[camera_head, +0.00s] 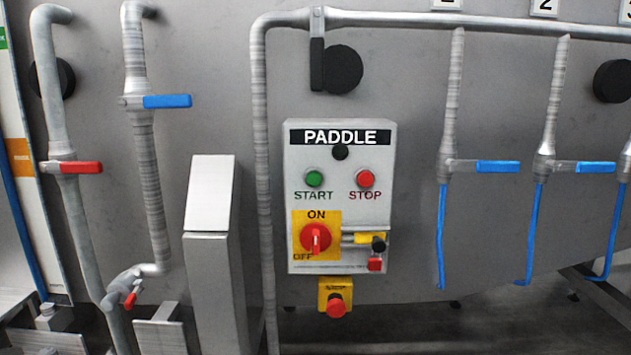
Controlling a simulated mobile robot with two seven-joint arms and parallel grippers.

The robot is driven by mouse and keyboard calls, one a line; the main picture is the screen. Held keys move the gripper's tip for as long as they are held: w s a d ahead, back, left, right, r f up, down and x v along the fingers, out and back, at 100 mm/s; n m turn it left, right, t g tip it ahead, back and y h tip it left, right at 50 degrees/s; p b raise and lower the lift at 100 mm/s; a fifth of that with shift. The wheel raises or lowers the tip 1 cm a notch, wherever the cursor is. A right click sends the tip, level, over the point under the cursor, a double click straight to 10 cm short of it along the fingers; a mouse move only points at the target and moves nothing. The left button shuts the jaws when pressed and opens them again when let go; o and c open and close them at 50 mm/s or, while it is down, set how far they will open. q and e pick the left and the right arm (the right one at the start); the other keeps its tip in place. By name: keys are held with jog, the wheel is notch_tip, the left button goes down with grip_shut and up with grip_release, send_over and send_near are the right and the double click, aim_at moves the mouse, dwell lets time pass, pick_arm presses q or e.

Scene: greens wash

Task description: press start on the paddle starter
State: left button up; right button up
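The paddle starter (295,180) is a light grey box under a black PADDLE label, fixed ahead of me near the middle of the view. Its round green START button (314,179) is on the upper left, and the red STOP button (365,180) is to its right. A dark round lamp or cap (340,152) sits above them. A red rotary switch (316,238) on a yellow ON/OFF plate is below START, its handle roughly upright toward ON. Nothing covers the buttons. Neither gripper shows in the view.
A red button on a yellow box (336,298) hangs below the starter. A vertical pipe (260,160) runs close on its left, with a grey post (212,240) beyond it. Blue-handled valves (497,167) are to the right. The space before the starter looks clear.

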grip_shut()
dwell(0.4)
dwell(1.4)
